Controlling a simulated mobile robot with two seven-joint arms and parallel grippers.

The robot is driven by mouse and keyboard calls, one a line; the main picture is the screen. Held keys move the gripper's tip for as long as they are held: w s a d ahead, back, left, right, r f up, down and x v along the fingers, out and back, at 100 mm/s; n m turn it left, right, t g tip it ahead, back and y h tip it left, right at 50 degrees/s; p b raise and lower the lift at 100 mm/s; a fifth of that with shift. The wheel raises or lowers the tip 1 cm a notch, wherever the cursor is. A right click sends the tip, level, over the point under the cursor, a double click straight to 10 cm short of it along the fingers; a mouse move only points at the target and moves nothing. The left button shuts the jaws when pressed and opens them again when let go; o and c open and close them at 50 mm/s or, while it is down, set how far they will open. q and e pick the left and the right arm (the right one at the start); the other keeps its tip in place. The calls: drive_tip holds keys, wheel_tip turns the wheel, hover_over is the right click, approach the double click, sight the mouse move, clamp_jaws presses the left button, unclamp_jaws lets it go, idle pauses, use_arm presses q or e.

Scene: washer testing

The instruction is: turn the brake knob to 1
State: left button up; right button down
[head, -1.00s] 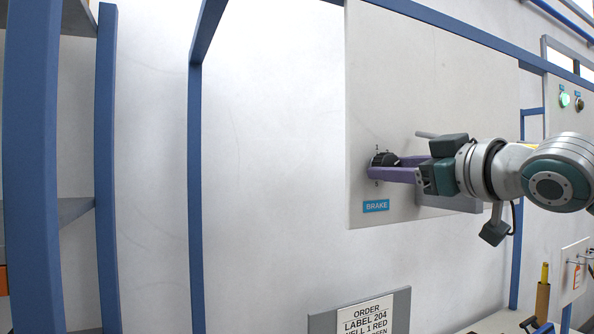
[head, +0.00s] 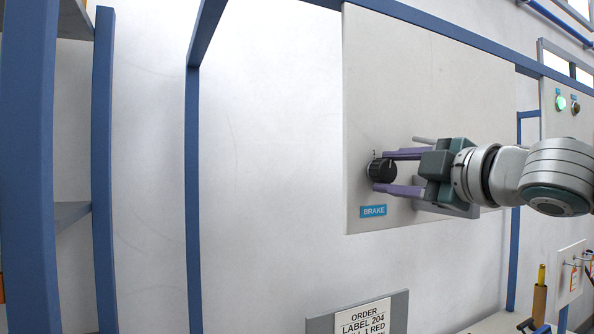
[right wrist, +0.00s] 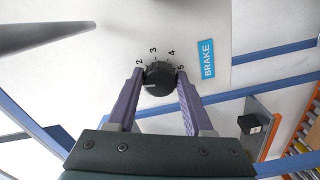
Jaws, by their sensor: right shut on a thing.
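The black brake knob (head: 381,170) is on the pale panel (head: 420,80), just above the blue BRAKE label (head: 373,211). My right gripper (head: 380,172) reaches it from the right, with one purple finger above the knob and one below. In the right wrist view the knob (right wrist: 159,78) sits between the two fingertips (right wrist: 160,80), which are shut on its sides. The numerals 2, 3, 4 and 5 show around it; I see no 1 there. I cannot clearly read the knob's pointer. My left gripper is not in view.
A grey rod (right wrist: 45,37) sticks out near the gripper. Blue frame posts (head: 193,180) stand left of the panel. An order sign (head: 362,318) is below.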

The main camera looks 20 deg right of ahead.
drive_tip(key=shift+n, duration=0.8)
drive_tip(key=shift+c, duration=1.5)
unclamp_jaws()
